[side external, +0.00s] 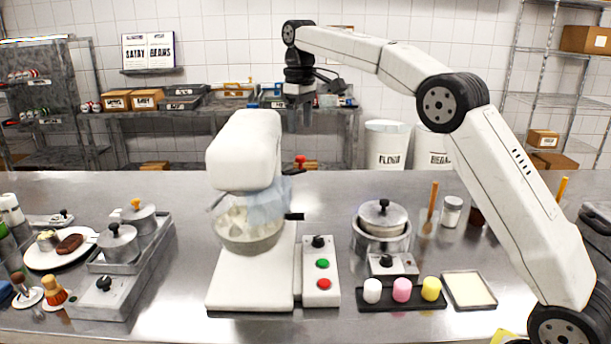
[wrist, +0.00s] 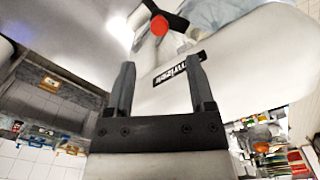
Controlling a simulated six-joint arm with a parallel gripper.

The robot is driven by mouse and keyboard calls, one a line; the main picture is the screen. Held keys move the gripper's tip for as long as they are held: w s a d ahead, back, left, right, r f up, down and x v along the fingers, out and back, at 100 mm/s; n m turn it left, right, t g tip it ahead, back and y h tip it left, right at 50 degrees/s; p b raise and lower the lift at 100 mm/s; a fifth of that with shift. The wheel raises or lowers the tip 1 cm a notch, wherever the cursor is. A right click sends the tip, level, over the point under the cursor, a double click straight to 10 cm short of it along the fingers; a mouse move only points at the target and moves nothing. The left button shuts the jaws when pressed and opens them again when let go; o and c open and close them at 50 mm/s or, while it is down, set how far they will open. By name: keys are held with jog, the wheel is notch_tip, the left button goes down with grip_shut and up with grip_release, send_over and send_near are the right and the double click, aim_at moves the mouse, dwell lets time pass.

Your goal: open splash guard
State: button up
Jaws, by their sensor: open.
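A white stand mixer (side external: 245,150) stands mid-counter, its metal bowl (side external: 247,240) under the head. A translucent bluish splash guard (side external: 262,202) sits around the bowl's top; part of it shows at the top of the wrist view (wrist: 212,12). A red knob (side external: 300,162) sticks out at the mixer's right; it also shows in the wrist view (wrist: 159,25). A black handle (side external: 294,216) juts out lower, at the bowl's rim. My gripper (side external: 303,126) is open and empty, pointing down above the red knob and apart from it. Its two fingers (wrist: 160,85) show in the wrist view.
A control box (side external: 321,270) with a black knob and green and red buttons stands right of the mixer base. A lidded pot (side external: 382,228) and several coloured cups on a black tray (side external: 366,302) stand further right. A tray of pots (side external: 150,250) is left. Air around my gripper is clear.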

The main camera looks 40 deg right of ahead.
aim_at(301, 156)
jog(key=shift+f, duration=0.1)
dwell(0.3)
jog(key=shift+f, duration=3.75)
grip_shut()
